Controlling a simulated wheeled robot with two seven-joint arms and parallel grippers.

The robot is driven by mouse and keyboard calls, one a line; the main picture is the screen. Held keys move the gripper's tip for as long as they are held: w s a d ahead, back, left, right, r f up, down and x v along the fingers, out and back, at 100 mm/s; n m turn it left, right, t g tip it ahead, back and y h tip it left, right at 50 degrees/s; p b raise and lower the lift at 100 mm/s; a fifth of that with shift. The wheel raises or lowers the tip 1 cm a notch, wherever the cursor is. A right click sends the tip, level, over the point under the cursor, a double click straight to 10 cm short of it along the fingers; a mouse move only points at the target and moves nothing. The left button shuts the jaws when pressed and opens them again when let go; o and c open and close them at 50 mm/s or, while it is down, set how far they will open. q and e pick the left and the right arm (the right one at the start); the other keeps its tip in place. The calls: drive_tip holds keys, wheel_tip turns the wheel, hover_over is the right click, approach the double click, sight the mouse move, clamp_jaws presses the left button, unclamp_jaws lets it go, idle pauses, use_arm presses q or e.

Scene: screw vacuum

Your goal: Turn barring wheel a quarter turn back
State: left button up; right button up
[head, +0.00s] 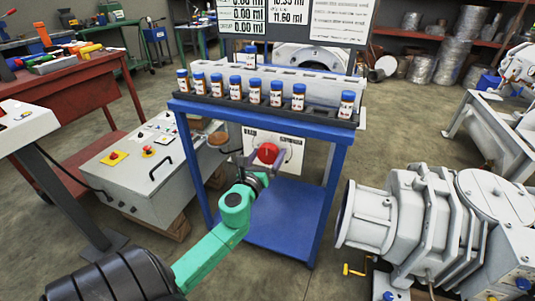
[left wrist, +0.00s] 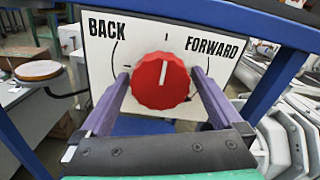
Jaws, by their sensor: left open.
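The barring wheel is a red scalloped knob (head: 267,153) on a white panel (head: 293,158) under the blue table's top. In the left wrist view the red knob (left wrist: 150,90) has a white line pointing up, near the top tick mark. The panel (left wrist: 105,55) reads BACK on the left and FORWARD on the right, with curved lines below the words. My left gripper (left wrist: 161,76) is open, its purple fingers on either side of the knob. I cannot tell whether they touch it. My right gripper is not in view.
Several blue-capped bottles (head: 236,88) stand in a row on the blue table (head: 338,134). A grey control box (head: 130,175) is at the left and a large grey machine (head: 400,215) at the right. A round pad (left wrist: 40,70) sticks out left of the panel.

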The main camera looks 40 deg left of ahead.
use_arm(q)
drive_tip(key=shift+w, duration=0.1)
drive_tip(key=c, duration=1.2)
